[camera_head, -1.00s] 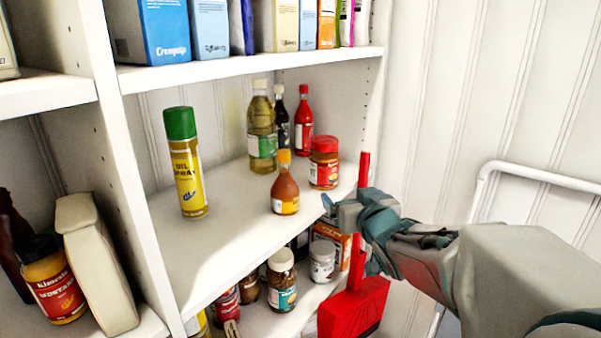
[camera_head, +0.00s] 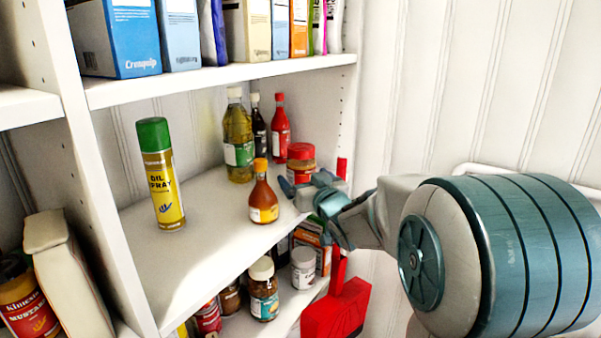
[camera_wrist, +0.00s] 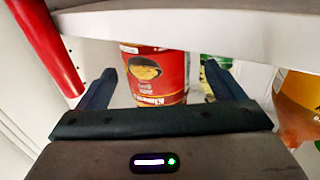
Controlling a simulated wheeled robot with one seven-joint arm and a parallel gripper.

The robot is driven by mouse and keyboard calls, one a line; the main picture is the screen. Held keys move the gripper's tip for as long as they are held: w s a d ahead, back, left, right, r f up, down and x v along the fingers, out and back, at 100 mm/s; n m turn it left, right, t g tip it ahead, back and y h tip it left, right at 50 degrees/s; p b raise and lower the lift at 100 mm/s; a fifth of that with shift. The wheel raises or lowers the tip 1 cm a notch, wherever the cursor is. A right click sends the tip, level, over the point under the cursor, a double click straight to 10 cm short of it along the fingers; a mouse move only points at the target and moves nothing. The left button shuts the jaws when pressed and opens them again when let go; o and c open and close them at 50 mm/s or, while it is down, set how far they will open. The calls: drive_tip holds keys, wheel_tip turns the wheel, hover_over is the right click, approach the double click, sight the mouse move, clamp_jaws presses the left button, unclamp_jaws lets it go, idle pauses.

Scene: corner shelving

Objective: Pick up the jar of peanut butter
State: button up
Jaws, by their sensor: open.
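The peanut butter jar (camera_head: 301,158) has a red lid and a red label, and stands upright on the middle shelf near its right end. My gripper (camera_head: 302,186) is in front of it and hides the jar's lower part in the head view. The fingers are apart and hold nothing. I cannot tell how deep the jar lies between them.
An orange sauce bottle (camera_head: 263,195) stands just left of my gripper. Behind are an oil bottle (camera_head: 238,140), a dark bottle and a red bottle (camera_head: 280,125). An oil spray can (camera_head: 160,175) stands farther left. A red long-handled object (camera_head: 338,310) is below my gripper. A shelf (camera_head: 230,76) runs above.

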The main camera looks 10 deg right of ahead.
sight(298, 171)
drive_tip(key=shift+w+a+f+p, duration=0.15)
drive_tip(key=shift+w+p, duration=0.15)
drive_tip(key=shift+w, duration=0.55)
drive_tip(key=shift+w+a+r+p, duration=0.1)
drive_tip(key=shift+w+p, duration=0.15)
drive_tip(key=shift+w, duration=0.6)
drive_tip(key=shift+w+a+f+p, duration=0.15)
drive_tip(key=shift+w+p, duration=0.15)
drive_tip(key=shift+w, duration=0.55)
drive_tip(key=c, duration=1.4)
drive_tip(key=shift+r, duration=0.15)
drive_tip(key=shift+c, duration=1.2)
drive_tip(key=shift+r, duration=0.1)
